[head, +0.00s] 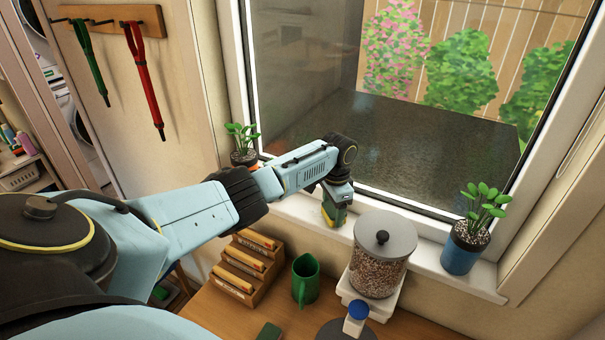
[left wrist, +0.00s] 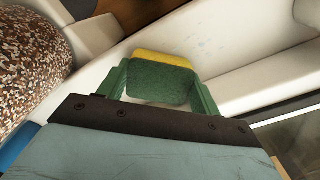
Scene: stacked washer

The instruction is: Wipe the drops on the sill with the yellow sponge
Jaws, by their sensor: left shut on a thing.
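My left gripper (head: 336,203) reaches across to the window sill (head: 416,257) and is shut on the sponge. In the left wrist view my left gripper (left wrist: 160,92) has its green fingers on both sides of the sponge (left wrist: 160,80), which shows a green face and a yellow layer (left wrist: 162,58) at its far edge. The sponge is at the sill (left wrist: 240,42); I cannot tell whether it touches it. Faint small marks (left wrist: 205,42), perhaps drops, show on the sill beyond the sponge. In the head view the arm hides part of the sill. My right gripper is not in view.
A blue-potted plant (head: 465,245) stands at the sill's right, another plant (head: 243,150) at its left. Below are a lidded jar (head: 377,268) of mixed grains, a green mug (head: 305,279) and a wooden rack (head: 245,268). The sill between jar and blue pot looks clear.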

